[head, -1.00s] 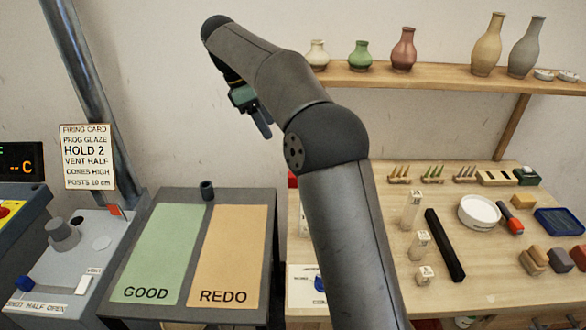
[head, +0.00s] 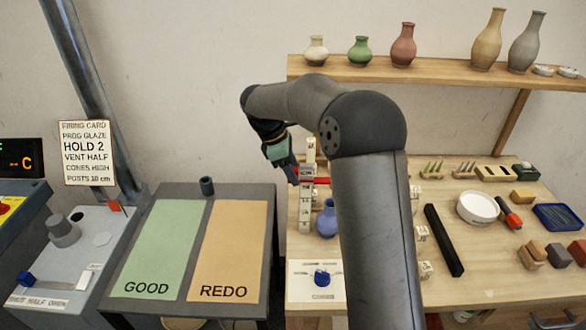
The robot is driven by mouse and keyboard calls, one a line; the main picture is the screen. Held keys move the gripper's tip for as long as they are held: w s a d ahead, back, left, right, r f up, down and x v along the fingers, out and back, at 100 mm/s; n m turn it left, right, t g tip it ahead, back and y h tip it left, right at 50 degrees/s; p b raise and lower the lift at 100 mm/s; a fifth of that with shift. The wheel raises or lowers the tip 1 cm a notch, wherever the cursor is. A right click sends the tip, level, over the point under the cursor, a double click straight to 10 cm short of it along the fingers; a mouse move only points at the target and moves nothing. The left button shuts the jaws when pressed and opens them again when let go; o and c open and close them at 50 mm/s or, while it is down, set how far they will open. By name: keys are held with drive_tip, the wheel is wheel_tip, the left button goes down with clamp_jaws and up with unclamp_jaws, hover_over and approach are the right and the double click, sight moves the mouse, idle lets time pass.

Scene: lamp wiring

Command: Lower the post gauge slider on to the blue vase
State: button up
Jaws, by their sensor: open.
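The post gauge (head: 305,215) is a pale upright post with marks, standing on the left part of the wooden bench. Its red slider (head: 318,181) is on the upper part of the post, above the level of the blue vase. The blue vase (head: 327,221) stands upright just right of the post, partly behind my arm. My gripper (head: 291,175) points down beside the slider's left end, open. I cannot tell whether the fingers touch the slider or straddle it.
A white card with a blue knob (head: 322,278) lies in front of the vase. The GOOD (head: 152,250) and REDO (head: 228,252) mats are on the dark table to the left. A shelf (head: 440,75) with several vases runs behind. My arm hides part of the bench.

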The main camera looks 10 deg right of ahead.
drive_tip(key=shift+f, duration=0.25)
clamp_jaws()
wheel_tip(320, 180, down, 8)
drive_tip(key=b, duration=0.3)
drive_tip(key=shift+r, duration=0.1)
unclamp_jaws()
drive_tip(key=shift+r, duration=0.15)
